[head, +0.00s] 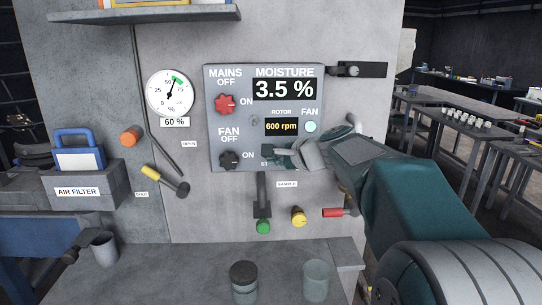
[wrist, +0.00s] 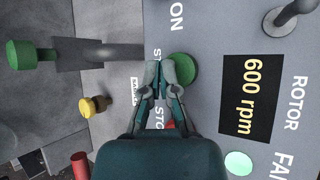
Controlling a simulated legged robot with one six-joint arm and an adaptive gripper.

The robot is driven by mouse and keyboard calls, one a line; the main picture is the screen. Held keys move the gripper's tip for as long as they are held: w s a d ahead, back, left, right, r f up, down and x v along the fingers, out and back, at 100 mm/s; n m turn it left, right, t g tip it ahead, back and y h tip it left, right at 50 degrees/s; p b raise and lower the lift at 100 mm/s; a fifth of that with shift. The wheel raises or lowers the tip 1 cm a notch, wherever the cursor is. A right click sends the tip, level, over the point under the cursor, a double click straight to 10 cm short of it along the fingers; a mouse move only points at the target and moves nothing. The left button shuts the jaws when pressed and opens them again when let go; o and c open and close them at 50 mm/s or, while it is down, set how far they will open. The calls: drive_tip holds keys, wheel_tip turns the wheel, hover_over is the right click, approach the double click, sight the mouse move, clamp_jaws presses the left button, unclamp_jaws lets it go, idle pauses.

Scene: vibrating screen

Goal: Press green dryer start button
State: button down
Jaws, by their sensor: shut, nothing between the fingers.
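The green start button (wrist: 184,68) is a round cap on the grey control panel (head: 240,130). In the wrist view my gripper's fingertips (wrist: 160,74) are shut, empty, and overlap the button's edge. I cannot tell whether they touch it. In the head view my gripper (head: 277,155) is in front of the panel's lower part and hides the button. A label beside the button is partly covered by the fingers. A red part (wrist: 170,125) shows partly behind my gripper.
Below the panel are a lever with a green knob (head: 263,227), a yellow knob (head: 298,216) and a red handle (head: 333,212). The panel also has a red mains knob (head: 225,104), a black fan knob (head: 229,160) and a pale fan light (head: 311,126).

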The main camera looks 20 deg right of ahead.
drive_tip(key=shift+s, duration=0.1)
drive_tip(key=shift+s+a, duration=0.25)
drive_tip(key=shift+s, duration=0.55)
drive_tip(key=shift+s+a, duration=0.3)
drive_tip(key=shift+s, duration=0.45)
drive_tip(key=shift+s+a, duration=0.25)
drive_tip(key=shift+s, duration=0.55)
drive_tip(key=s+a+f+n+g+h, duration=0.1)
drive_tip(key=s+a+f+n+g, duration=0.1)
drive_tip(key=s+a+f+n, duration=0.45)
drive_tip(key=s+a+f+n+g, duration=0.2)
drive_tip(key=s+a+n+g, duration=0.15)
drive_tip(key=s, duration=0.55)
drive_tip(key=s+d+f+n+h, duration=0.1)
drive_tip(key=s+f+n+h, duration=0.2)
drive_tip(key=s+f+n, duration=0.3)
drive_tip(key=s+n+g, duration=0.1)
drive_tip(key=s, duration=0.3)
drive_tip(key=shift+s+d+f+h, duration=0.3)
drive_tip(key=shift+d+f+h, duration=0.05)
drive_tip(key=shift+d+h, duration=0.05)
